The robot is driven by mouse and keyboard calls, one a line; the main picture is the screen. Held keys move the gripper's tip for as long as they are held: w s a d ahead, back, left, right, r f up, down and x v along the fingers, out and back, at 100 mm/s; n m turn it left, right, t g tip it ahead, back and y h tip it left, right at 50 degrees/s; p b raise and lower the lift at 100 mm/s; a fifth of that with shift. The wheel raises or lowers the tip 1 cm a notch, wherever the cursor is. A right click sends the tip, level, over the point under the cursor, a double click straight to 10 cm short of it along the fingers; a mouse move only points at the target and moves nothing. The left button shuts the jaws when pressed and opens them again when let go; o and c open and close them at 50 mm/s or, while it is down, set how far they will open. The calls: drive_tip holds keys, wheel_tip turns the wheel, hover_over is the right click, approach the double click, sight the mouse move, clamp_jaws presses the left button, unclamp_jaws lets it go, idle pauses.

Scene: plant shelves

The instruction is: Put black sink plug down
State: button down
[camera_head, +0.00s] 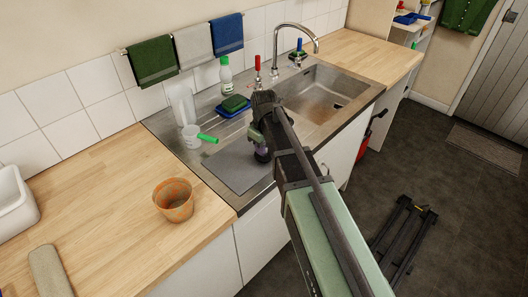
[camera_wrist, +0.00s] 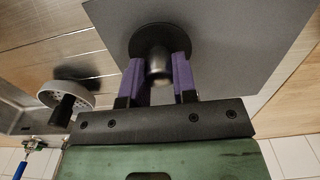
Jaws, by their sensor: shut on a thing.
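My gripper (camera_wrist: 157,75) has purple fingers and is shut on the black sink plug (camera_wrist: 152,42). The plug's knob is between the fingers and its wide round base faces away from the gripper. The plug is over the grey mat (camera_wrist: 225,35). I cannot tell whether its base touches the mat. In the head view my gripper (camera_head: 257,142) is above the right part of the mat (camera_head: 228,168), and the dark plug (camera_head: 262,156) shows only in part beside my arm.
The steel sink basin (camera_head: 322,90) lies to the right. A terracotta pot (camera_head: 174,200) is on the wooden counter. The mat's left part is clear.

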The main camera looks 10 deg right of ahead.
drive_tip(key=shift+f, duration=0.1)
drive_tip(key=c, duration=0.9)
unclamp_jaws()
wheel_tip(320, 180, up, 13)
drive_tip(key=p, duration=1.2)
drive_tip(key=s+m, duration=0.6)
drive_tip(key=s, duration=1.3)
drive_tip(key=f+b, duration=0.3)
drive_tip(key=w+f+b, duration=0.1)
drive_tip(key=f, duration=0.1)
